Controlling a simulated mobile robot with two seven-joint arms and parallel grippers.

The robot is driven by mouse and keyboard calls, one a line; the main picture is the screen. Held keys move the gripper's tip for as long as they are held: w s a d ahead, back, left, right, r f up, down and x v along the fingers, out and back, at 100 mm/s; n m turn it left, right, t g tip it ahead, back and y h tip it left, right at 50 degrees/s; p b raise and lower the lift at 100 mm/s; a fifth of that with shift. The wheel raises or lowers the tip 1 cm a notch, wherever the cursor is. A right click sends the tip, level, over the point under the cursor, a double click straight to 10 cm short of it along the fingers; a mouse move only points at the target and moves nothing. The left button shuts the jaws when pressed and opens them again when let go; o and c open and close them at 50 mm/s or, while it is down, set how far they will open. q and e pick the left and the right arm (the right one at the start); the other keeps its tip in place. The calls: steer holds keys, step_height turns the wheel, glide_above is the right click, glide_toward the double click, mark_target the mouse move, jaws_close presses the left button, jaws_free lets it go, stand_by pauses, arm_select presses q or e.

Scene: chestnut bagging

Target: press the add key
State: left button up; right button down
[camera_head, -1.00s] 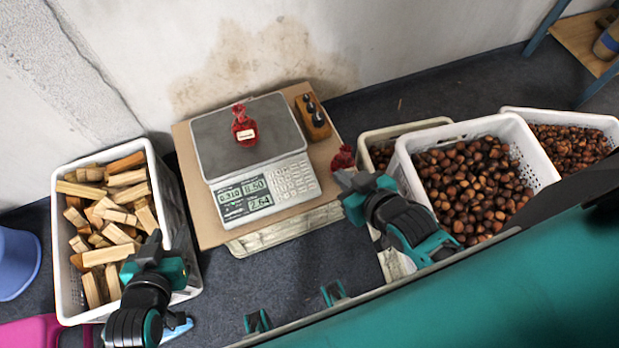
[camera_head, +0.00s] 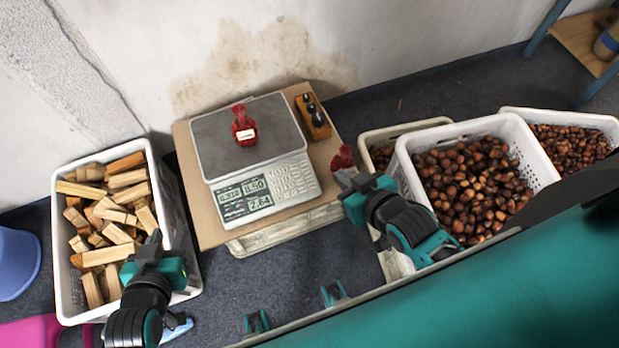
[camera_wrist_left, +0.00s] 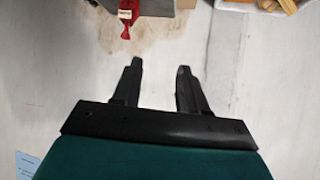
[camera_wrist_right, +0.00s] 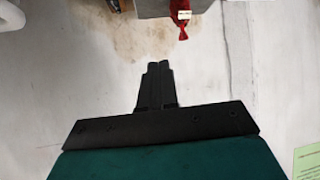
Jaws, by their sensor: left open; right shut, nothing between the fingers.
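The scale (camera_head: 245,140) stands on a brown board with its display and keypad (camera_head: 290,180) facing me. I cannot read which key is the add key. A red net bag with a pale label (camera_head: 244,128) sits on its grey plate; the bag also shows in the left wrist view (camera_wrist_left: 126,14) and in the right wrist view (camera_wrist_right: 181,15). My right gripper (camera_head: 343,178) is shut and empty, right of the keypad and apart from it. My left gripper (camera_head: 152,246) is open and empty by the wood crate. In their wrist views the left fingers (camera_wrist_left: 158,82) are spread and the right fingers (camera_wrist_right: 156,80) together.
A white crate of wood pieces (camera_head: 57,250) stands at left. Crates of chestnuts (camera_head: 405,170) stand at right. A wooden block with dark knobs (camera_head: 313,118) sits beside the scale. Another red bag (camera_head: 343,157) shows just beyond my right gripper. Floor before the board is clear.

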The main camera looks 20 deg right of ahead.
stand_by(0.4)
arm_select(q)
step_height(320, 180, down, 11)
steer(key=w+d+h+b, duration=0.1)
steer(key=w+d+b, duration=0.1)
steer(key=b, duration=1.4)
steer(key=shift+d, duration=0.45)
arm_select(e)
steer(key=w+f+n+t, duration=0.1)
steer(key=w+f+n, duration=0.3)
steer(key=w+f, duration=0.3)
steer(key=w+f+n, duration=0.5)
steer(key=w+f, duration=0.2)
steer(key=f, duration=1)
steer(key=shift+a+t, duration=0.15)
steer(key=shift+t, duration=0.25)
arm_select(q)
steer(key=shift+s+f, duration=0.15)
steer(key=shift+f, duration=0.1)
arm_select(e)
steer(key=shift+f, duration=0.1)
